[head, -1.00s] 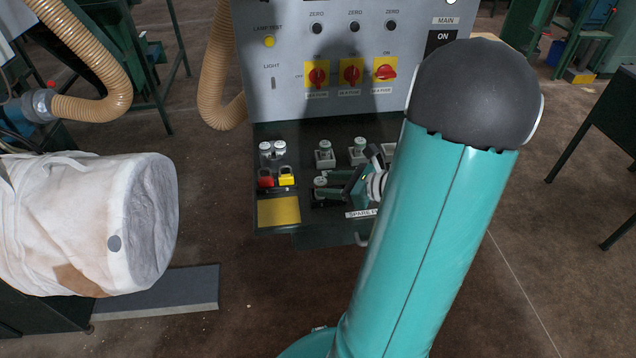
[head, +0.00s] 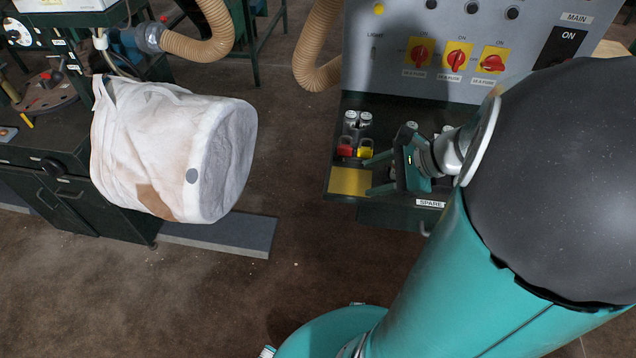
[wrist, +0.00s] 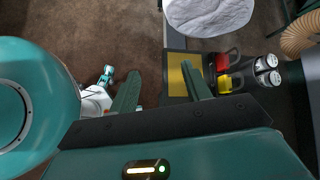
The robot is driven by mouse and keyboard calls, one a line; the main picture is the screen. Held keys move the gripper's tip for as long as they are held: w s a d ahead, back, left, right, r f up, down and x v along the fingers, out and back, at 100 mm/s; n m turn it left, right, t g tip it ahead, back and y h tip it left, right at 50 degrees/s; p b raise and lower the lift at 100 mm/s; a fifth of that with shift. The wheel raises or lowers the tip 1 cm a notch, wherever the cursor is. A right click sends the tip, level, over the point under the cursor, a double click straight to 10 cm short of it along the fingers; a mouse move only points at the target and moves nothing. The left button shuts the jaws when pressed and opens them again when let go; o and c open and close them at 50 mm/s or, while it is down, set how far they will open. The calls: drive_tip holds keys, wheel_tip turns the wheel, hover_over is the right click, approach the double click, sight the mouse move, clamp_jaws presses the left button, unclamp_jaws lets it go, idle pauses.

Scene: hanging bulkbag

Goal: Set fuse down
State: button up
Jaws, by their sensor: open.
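Two silver-capped fuses (head: 357,119) stand side by side at the back left of the dark shelf under the switch panel. They also show in the wrist view (wrist: 266,70), right of my gripper. My gripper (head: 369,176) is open over the shelf, its fingers pointing left. In the wrist view nothing shows between the fingers (wrist: 160,68). The yellow pad (head: 348,182) lies at the shelf's front left, near the fingertips. Fuse holders farther right on the shelf are mostly hidden by my gripper and arm.
A red padlock (head: 345,147) and a yellow padlock (head: 365,149) sit between the fuses and the yellow pad. The grey panel (head: 400,75) with red rotary switches rises behind the shelf. A white bulk bag (head: 165,150) hangs at left; open floor lies between.

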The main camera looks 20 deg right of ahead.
drive_tip(key=s+a+r+n+h, duration=0.2)
drive_tip(key=a+r+n+h, duration=0.1)
drive_tip(key=a+n, duration=0.5)
drive_tip(key=s+a+r+n+g+h, duration=0.1)
drive_tip(key=a+r+n+h, duration=0.3)
drive_tip(key=n, duration=0.9)
drive_tip(key=s+a+r, duration=0.1)
drive_tip(key=a+r, duration=0.1)
drive_tip(key=a, duration=0.2)
drive_tip(key=shift+s+r+n, duration=0.15)
drive_tip(key=shift+r+n, duration=0.15)
drive_tip(key=shift+c, duration=1.3)
drive_tip(key=shift+d, duration=0.25)
